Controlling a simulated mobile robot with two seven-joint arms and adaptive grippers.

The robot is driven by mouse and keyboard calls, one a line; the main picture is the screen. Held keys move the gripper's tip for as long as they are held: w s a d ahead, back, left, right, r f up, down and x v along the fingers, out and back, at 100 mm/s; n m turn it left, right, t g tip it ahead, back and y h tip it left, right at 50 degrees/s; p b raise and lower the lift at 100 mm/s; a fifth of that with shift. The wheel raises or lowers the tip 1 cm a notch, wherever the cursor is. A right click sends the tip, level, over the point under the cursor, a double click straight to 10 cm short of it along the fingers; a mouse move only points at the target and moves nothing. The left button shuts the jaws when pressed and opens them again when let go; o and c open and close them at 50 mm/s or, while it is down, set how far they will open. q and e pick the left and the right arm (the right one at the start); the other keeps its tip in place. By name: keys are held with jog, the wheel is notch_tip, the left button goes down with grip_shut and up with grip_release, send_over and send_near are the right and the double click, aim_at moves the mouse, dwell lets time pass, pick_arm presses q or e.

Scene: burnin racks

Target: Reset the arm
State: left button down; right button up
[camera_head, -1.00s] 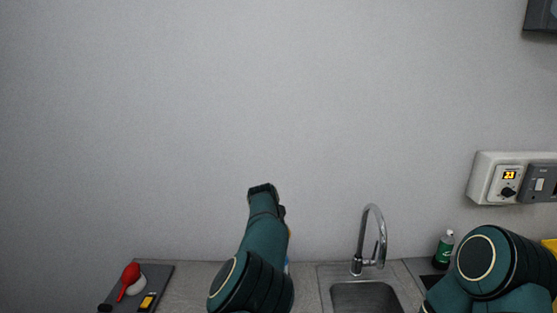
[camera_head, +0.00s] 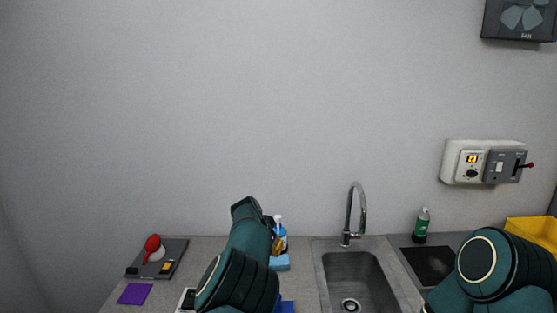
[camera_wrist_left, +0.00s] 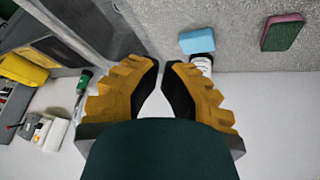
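My left arm (camera_head: 238,275) rises from the bottom of the head view, bent at the elbow, over the counter. Only a bit of my left gripper's orange fingers (camera_head: 277,242) shows beside the forearm. In the left wrist view, the left gripper (camera_wrist_left: 161,66) has its orange, black-padded fingers drawn together at the tips, with a thin gap and nothing held. My right arm (camera_head: 490,265) shows only a dark green link at the lower right; its gripper is out of view.
A grey counter carries a sink (camera_head: 350,262) with a tall tap (camera_head: 361,205), a green bottle (camera_head: 421,225), a blue sponge (camera_head: 279,263), a purple pad (camera_head: 134,293) and a grey board (camera_head: 172,265). A yellow bin (camera_head: 536,232) stands right. A control box (camera_head: 455,165) hangs on the wall.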

pick_arm(q)
jog(key=a+f+n+t+h, duration=0.1)
jog(key=a+f+n+h, duration=0.15)
jog(key=a+f, duration=0.35)
jog(key=s+a+f+n+t, duration=0.1)
jog(key=s+a+f, duration=0.1)
jog(key=s+f, duration=0.2)
jog(key=s+a+f+n+t, duration=0.1)
jog(key=s+a+f+n, duration=0.1)
jog(key=s+f, duration=0.2)
jog(key=s+a+f+n+t+y, duration=0.1)
jog(key=s+a+f+n, duration=0.1)
jog(key=s+f, duration=0.2)
jog(key=shift+s, duration=0.15)
jog(key=s+d+f+g+y, duration=0.1)
jog(key=s+d+g, duration=0.15)
jog(key=s, duration=1.15)
jog(key=s+d+f+g, duration=0.1)
jog(key=s+g, duration=0.3)
jog(key=s, duration=0.9)
notch_tip(320, 180, down, 13)
jog(key=b, duration=1.1)
jog(key=shift+b, duration=0.3)
pick_arm(e)
notch_tip(320, 180, down, 13)
jog(key=shift+w+a, duration=0.25)
jog(key=shift+a, duration=0.1)
